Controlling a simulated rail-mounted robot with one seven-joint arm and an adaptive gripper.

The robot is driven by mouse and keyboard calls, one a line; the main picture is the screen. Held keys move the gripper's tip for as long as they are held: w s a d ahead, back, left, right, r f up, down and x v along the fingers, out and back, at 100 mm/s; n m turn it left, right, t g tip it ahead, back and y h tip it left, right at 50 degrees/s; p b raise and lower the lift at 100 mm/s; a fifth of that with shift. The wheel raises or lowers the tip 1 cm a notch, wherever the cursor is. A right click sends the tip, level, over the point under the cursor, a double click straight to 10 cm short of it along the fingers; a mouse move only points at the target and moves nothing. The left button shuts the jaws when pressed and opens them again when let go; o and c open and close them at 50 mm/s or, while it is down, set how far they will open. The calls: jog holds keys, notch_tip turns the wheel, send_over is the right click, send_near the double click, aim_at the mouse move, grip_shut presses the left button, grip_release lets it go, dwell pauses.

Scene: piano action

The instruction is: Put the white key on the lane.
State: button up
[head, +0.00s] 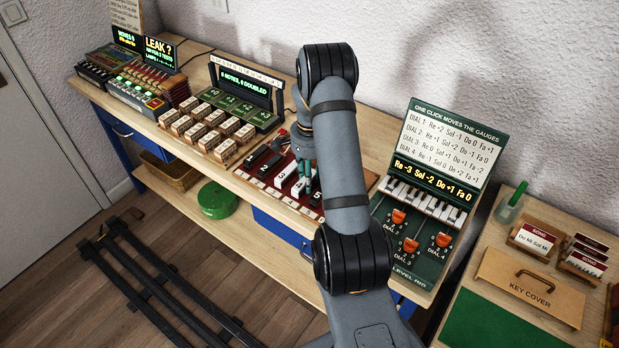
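A dark red board (243,176) with numbered lanes lies on the wooden bench in the head view. White keys show on it, one near the middle (287,172) and one beside my gripper (304,187). Dark keys (256,157) lie toward the board's left part. My gripper points down over the right half of the board, close to the white keys. My arm hides the board's right side and part of the gripper. I cannot tell whether the fingers touch or hold a key.
Cream blocks (206,128) stand in rows left of the board, before a green display (247,83). A green panel with orange sliders (410,244) stands to the right. A key cover (530,286) lies on the right-hand table. Black rails (150,262) run along the floor.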

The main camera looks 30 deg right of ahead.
jog(key=o, duration=0.4)
jog(key=shift+c, duration=0.2)
jog(key=shift+r, duration=0.1)
notch_tip(320, 180, up, 12)
jog(key=shift+r, duration=0.15)
dwell(0.4)
notch_tip(320, 180, down, 12)
jog(key=shift+s+r, duration=0.1)
jog(key=shift+r, duration=0.1)
jog(key=shift+f+p, duration=0.15)
jog(key=shift+p, duration=0.15)
jog(key=shift+r+b, duration=0.5)
jog(key=shift+r, duration=0.9)
